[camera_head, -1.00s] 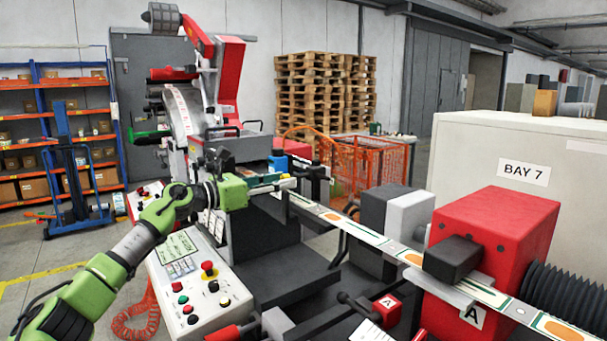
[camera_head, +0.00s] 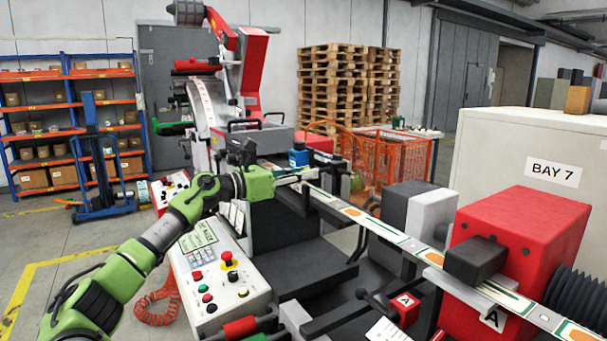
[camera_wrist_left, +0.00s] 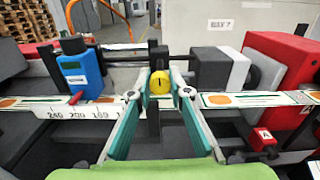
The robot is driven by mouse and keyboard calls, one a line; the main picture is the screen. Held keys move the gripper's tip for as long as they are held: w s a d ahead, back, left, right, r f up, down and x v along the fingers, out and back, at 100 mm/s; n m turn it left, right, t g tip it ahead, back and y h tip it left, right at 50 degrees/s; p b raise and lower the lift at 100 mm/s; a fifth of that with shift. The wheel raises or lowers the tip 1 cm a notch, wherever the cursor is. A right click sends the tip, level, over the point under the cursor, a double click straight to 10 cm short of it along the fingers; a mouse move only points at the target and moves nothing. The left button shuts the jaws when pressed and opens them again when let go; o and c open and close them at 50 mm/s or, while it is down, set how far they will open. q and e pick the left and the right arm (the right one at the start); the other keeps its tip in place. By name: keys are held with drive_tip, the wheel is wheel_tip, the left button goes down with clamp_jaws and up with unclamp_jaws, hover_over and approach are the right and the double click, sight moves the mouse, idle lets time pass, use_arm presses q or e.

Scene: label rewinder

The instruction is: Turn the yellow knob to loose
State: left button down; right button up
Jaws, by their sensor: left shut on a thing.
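The yellow knob (camera_wrist_left: 160,82) shows in the left wrist view, round, with a small dark mark on its face. It sits in front of a black post by the ruler rail. My left gripper (camera_wrist_left: 161,88) has one fingertip on each side of the knob and is shut on it. In the head view my left gripper (camera_head: 306,175) reaches over the black part of the machine from the left. The knob is hidden there. My right gripper is not in view.
A blue device (camera_wrist_left: 80,75) with a red pointer stands left of the knob, above the ruler (camera_wrist_left: 75,114). The label strip (camera_head: 375,229) runs to a red block (camera_head: 520,240) at right. A control panel (camera_head: 225,270) lies below my left arm.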

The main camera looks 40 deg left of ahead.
use_arm(q)
drive_tip(key=n+p, duration=0.1)
drive_tip(key=n, duration=0.3)
drive_tip(key=shift+n, duration=0.4)
drive_tip(key=n+p, duration=0.1)
drive_tip(key=n, duration=0.2)
drive_tip(key=shift+r+n+p, duration=0.1)
drive_tip(key=shift+n+p, duration=0.2)
drive_tip(key=n+p, duration=0.3)
drive_tip(key=n, duration=0.2)
drive_tip(key=shift+n+p, duration=1)
drive_tip(key=shift+n, duration=1.2)
